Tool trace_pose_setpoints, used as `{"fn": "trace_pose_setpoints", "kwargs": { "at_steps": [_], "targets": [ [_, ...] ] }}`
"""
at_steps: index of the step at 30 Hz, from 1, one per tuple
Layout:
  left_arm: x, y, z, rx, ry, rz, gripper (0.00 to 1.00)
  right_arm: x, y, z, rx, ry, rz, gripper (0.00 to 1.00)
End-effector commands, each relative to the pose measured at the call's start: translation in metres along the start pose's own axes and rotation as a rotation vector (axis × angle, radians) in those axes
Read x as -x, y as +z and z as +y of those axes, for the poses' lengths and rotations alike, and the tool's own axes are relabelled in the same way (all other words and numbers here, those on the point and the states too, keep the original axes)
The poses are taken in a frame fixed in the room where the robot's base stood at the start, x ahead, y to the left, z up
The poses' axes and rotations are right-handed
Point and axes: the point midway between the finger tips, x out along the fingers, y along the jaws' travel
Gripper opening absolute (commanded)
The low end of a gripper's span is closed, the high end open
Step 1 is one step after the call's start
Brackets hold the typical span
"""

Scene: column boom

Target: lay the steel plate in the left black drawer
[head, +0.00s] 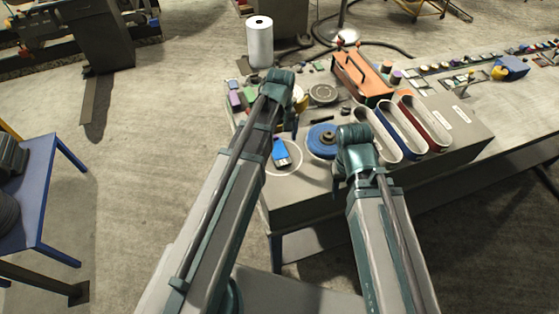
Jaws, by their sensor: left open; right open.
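I cannot pick out the steel plate or a black drawer for certain in the head view. My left gripper (279,88) is at the end of the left arm, over the left part of the grey workbench (420,165). My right gripper (353,136) is over the bench's front middle, between a blue round disc (321,146) and the oval bins. I see both from behind; their fingertips are mostly hidden by the wrists. Both are open, and I see nothing held. A flat round grey piece (322,93) lies between and beyond the grippers.
Oval bins (425,124) stand right of my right gripper. An orange toolbox (362,76) is behind them, a white roll (259,42) at the back left. A blue-black device (281,153) lies in a white ring. A blue-framed table (40,200) is far left; floor between is clear.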

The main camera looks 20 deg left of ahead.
Motion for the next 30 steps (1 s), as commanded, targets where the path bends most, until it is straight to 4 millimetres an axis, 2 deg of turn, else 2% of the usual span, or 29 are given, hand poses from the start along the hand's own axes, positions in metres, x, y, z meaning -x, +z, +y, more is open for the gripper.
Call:
{"fn": "trace_pose_setpoints", "kwargs": {
  "at_steps": [1, 3, 14, 25, 30],
  "targets": [
    [-0.014, 0.0, 0.0, 0.0, 0.0, 0.0, 1.0, -0.014, -0.001, -0.001, -0.001, 0.0, 0.0, 0.5],
    [-0.019, 0.0, 0.0, 0.0, 0.0, 0.0, 1.0, -0.019, -0.001, -0.002, -0.001, 0.0, 0.001, 0.5],
    [-0.025, -0.001, 0.0, 0.0, 0.0, 0.0, 1.0, -0.025, -0.002, -0.002, -0.001, 0.0, 0.001, 0.5],
    [-0.067, -0.003, -0.002, 0.0, 0.0, 0.0, 1.0, -0.067, -0.004, -0.006, 0.007, 0.002, 0.001, 0.5],
    [-0.073, -0.003, -0.002, 0.0, 0.0, 0.001, 1.0, -0.072, -0.004, -0.006, 0.01, 0.002, 0.001, 0.5]
  ]
}}
